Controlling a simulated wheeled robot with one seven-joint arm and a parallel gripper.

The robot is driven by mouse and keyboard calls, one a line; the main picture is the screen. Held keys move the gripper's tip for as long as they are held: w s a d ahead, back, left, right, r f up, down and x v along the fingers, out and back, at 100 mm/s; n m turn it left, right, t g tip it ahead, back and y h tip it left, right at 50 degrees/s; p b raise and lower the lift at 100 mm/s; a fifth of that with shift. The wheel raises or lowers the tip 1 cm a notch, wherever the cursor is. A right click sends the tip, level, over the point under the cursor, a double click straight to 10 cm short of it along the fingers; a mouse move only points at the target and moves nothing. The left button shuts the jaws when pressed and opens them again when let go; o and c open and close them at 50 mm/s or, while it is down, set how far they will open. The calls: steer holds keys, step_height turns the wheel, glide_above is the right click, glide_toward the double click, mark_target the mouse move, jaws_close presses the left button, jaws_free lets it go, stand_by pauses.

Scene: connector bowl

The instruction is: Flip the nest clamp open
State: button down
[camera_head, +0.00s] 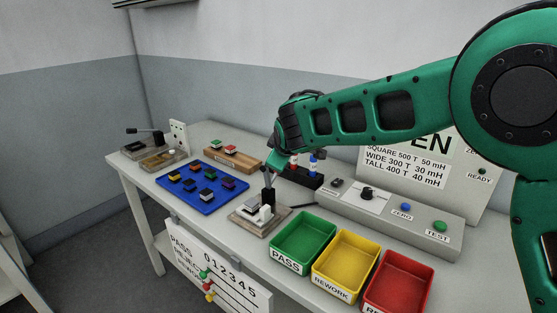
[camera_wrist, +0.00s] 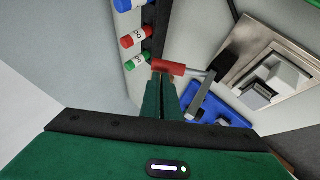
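The nest clamp (camera_head: 268,190) stands on a metal plate (camera_head: 246,222) on the bench, with a dark lever upright. In the wrist view the plate (camera_wrist: 285,95) with a grey block (camera_wrist: 262,92) lies to the right. A rod with a red grip (camera_wrist: 170,67) reaches from the clamp side to my fingertips. My gripper (camera_wrist: 161,77) has its fingers together with only a thin dark line between them. The red grip lies across the tips; I cannot tell whether they touch. In the head view my gripper (camera_head: 274,160) is close above the lever, partly hidden by my arm.
Green (camera_head: 302,238), yellow (camera_head: 346,258) and red (camera_head: 398,279) bins stand right of the clamp. A blue tray (camera_head: 211,202) of small blocks lies left. A rack of coloured cylinders (camera_head: 313,163) is just behind. A button panel (camera_head: 390,214) runs along the back right.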

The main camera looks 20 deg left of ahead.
mark_target(275, 176)
steer(key=r, duration=0.1)
steer(key=s+a+r, duration=0.1)
steer(key=r, duration=0.1)
steer(key=shift+s, duration=0.1)
steer(key=v, duration=1)
steer(key=shift+r, duration=0.25)
steer(key=shift+a, duration=0.1)
